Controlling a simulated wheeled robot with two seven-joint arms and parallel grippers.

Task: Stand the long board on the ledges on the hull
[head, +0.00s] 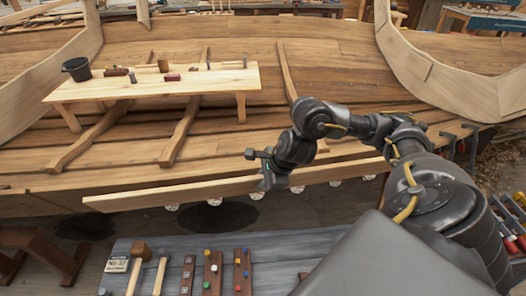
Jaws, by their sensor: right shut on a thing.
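The long board (170,195) is a pale plank that runs nearly level across the front of the wooden hull (350,75), its left end slightly lower in the picture. My right gripper (268,181) is shut on the board near its middle. Several small white and red pieces, which look like the ledges (257,195), show just under the board's lower edge along the hull. I cannot tell whether the board touches them. My left gripper is out of view.
A grey bench (330,238) in front carries a mallet (140,252), a hammer and strips with coloured knobs. A wooden trestle (40,245) stands at left. A plank table (150,83) with a black bucket (77,68) stands behind the board. Clamps (447,138) are at right.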

